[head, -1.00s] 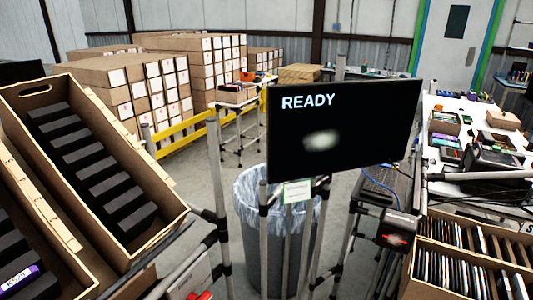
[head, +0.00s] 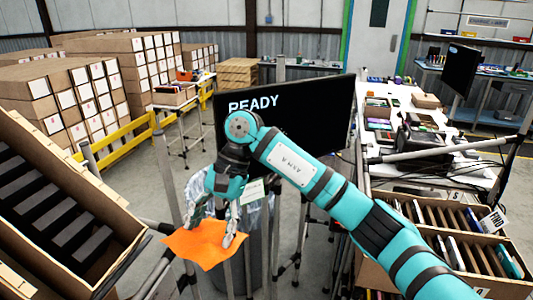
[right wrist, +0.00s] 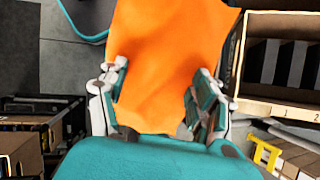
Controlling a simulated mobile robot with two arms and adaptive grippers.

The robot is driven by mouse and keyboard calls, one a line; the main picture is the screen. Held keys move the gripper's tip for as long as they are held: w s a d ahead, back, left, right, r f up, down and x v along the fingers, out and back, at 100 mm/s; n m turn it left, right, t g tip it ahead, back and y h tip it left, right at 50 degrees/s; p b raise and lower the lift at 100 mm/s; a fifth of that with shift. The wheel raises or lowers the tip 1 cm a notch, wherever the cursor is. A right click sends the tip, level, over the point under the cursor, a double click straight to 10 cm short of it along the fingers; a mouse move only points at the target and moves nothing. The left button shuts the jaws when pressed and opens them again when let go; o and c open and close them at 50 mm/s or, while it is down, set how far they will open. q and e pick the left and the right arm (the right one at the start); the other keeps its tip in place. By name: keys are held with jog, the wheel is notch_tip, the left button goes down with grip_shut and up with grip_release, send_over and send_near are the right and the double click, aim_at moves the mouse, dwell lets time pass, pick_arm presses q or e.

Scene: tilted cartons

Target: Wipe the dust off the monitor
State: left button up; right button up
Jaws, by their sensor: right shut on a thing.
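The black monitor (head: 325,112) stands in the middle of the head view with "READY" in white at its upper left. My right arm crosses in front of its lower part, and no dust shows on the uncovered screen. My right gripper (head: 216,222) is below and in front of the monitor's lower left corner, pointing down, apart from the screen. It is shut on an orange cloth (head: 203,244) that spreads out beneath the fingers. In the right wrist view the cloth (right wrist: 170,50) fills the space between the fingers of the gripper (right wrist: 158,82). My left gripper is not in view.
A tilted carton with black dividers (head: 60,205) stands at the left. A carton of upright thin items (head: 455,235) is at lower right. A lined bin is partly hidden below the monitor. Metal posts and a yellow rail (head: 118,140) stand behind. A cluttered white table is at right.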

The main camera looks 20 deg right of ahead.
jog(key=w+d+r+m+t+y+p, duration=0.35)
jog(key=w+r+m+t+y, duration=0.25)
jog(key=w+r+m+t, duration=0.6)
pick_arm(q)
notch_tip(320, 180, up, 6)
jog(key=p, duration=0.2)
pick_arm(e)
jog(key=w+d+f+m+t+h, duration=0.4)
jog(key=d+f+m, duration=0.1)
jog(key=d, duration=0.3)
jog(key=w+d+f+m+t+h, duration=0.3)
jog(key=w+d+f+m+t, duration=0.15)
jog(key=d, duration=0.35)
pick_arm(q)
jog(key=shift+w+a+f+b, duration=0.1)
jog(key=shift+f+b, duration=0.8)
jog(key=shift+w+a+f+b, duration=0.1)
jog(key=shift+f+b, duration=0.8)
pick_arm(e)
jog(key=shift+f+x, duration=0.15)
jog(key=shift+x, duration=1.1)
jog(key=shift+f+x, duration=0.15)
jog(key=shift+x, duration=1.1)
jog(key=shift+s+a, duration=0.1)
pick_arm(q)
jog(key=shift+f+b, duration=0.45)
pick_arm(e)
jog(key=shift+x, duration=1)
